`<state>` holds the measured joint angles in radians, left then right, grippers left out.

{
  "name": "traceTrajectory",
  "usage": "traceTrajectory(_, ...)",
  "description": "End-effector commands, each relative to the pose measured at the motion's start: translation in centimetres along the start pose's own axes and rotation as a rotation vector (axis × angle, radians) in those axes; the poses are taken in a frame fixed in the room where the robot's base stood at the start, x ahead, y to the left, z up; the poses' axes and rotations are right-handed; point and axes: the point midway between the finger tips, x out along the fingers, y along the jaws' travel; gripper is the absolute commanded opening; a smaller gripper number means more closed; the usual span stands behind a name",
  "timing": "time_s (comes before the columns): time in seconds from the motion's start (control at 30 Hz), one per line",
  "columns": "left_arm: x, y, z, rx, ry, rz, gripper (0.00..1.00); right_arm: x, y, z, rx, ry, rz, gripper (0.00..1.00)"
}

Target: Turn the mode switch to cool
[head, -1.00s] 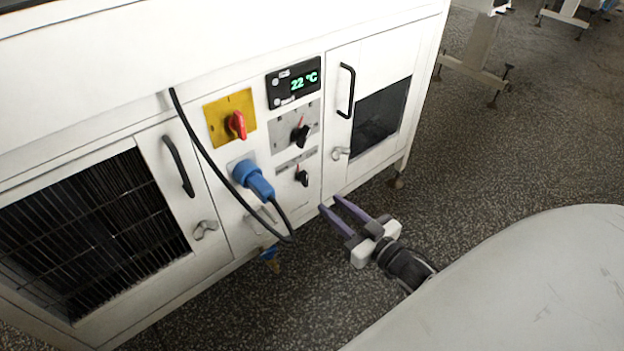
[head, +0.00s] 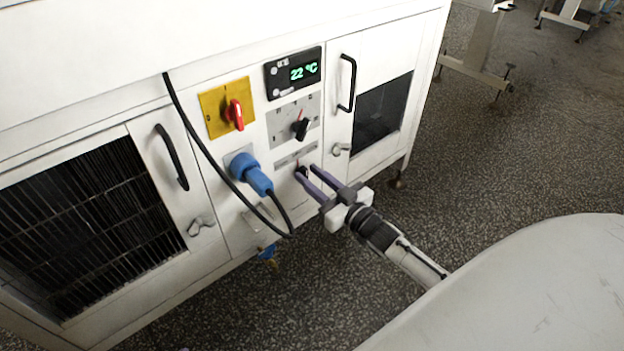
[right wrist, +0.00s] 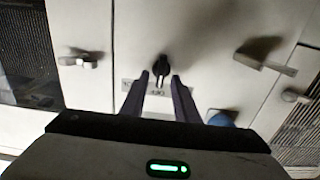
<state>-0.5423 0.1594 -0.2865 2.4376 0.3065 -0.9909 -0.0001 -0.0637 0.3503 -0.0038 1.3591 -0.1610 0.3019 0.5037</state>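The control panel carries two black rotary switches. The upper switch (head: 301,128) sits on a grey plate with marks around it; its lettering is too small to read. The lower switch (right wrist: 161,66) is a small black knob, mostly covered by my fingers in the head view. I cannot tell from the lettering which one is the mode switch. My right gripper (head: 306,170) is open at the lower switch. In the right wrist view its fingertips (right wrist: 160,75) lie to either side of the knob's near end, with a gap between them; contact is not clear. My left gripper is not in view.
A red switch on a yellow plate (head: 215,125), a blue plug (head: 250,174) with a hanging black cable, and a display (head: 293,74) reading 22 °C surround the switches. Doors with black handles flank the panel.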

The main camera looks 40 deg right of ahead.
Motion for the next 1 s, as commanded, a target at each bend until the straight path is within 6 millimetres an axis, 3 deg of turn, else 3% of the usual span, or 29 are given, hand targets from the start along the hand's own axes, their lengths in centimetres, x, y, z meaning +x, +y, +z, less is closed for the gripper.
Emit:
traceTrajectory(0.17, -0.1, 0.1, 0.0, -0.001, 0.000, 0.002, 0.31, 0.0, 0.0, 0.0, 0.000, 0.000, 0.000, 0.28)
traceTrajectory(0.37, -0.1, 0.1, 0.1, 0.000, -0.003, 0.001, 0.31, 0.0, 0.0, 0.0, 0.000, 0.000, 0.000, 0.00)
traceTrajectory(0.77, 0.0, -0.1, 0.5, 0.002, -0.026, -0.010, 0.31, 0.0, 0.0, -0.2, 0.049, 0.000, 0.000, 0.00)
traceTrajectory(1.0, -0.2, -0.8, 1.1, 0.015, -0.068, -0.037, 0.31, -0.1, 0.3, -0.2, 0.199, -0.002, 0.000, 0.00)
